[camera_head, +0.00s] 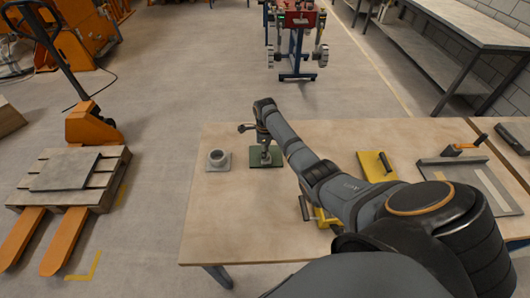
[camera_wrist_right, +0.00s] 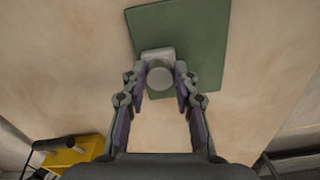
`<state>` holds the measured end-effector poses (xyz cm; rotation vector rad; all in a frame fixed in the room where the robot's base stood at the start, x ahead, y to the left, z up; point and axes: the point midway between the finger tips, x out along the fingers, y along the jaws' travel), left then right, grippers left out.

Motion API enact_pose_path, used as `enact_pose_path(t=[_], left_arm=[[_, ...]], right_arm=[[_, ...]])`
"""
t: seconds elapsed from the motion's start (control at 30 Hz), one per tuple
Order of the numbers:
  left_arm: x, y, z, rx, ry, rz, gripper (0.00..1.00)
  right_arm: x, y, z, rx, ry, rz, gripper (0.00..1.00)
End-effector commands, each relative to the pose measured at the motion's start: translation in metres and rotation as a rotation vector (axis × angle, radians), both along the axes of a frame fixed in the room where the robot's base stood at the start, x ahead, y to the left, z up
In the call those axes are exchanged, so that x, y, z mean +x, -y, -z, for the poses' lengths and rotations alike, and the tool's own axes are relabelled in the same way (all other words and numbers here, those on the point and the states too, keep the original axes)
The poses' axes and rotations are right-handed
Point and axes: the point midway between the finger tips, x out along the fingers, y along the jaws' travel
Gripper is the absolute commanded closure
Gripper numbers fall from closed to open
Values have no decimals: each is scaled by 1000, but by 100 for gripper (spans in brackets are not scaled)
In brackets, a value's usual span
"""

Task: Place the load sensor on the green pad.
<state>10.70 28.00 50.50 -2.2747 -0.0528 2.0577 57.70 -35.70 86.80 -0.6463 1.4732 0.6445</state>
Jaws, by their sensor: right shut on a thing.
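The green pad (camera_head: 276,161) lies flat on the wooden table near its far left part. My right gripper (camera_head: 265,149) is over the pad, with the arm reaching in from the lower right. In the right wrist view the gripper (camera_wrist_right: 160,82) is shut on the load sensor (camera_wrist_right: 159,76), a small pale grey piece with a round top and a squarish body. The sensor shows against the near-left part of the pad (camera_wrist_right: 200,40). Whether it touches the pad I cannot tell. My left gripper is not in view.
A grey square plate with a round grey ring (camera_head: 218,157) stands left of the pad on the table (camera_head: 225,220). A yellow plate with a black handle (camera_head: 376,166) and a grey tray (camera_head: 470,185) lie to the right. The table's front left is clear.

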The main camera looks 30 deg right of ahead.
Motion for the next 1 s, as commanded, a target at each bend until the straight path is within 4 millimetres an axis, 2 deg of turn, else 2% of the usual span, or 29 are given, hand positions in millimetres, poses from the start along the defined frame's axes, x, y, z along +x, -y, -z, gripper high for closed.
enact_pose_path(t=[0.33,0.37,0.5,0.83,0.93,1.0], left_arm=[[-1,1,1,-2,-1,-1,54],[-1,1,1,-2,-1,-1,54],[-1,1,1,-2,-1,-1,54],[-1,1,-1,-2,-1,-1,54],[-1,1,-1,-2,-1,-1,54],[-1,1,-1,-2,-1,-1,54]], right_arm=[[0,0,3,1,1,0,100],[0,0,3,1,1,0,67],[0,0,3,1,1,0,48],[0,0,-1,0,1,1,48],[1,0,-14,0,4,1,48],[2,0,-29,0,6,1,48]])
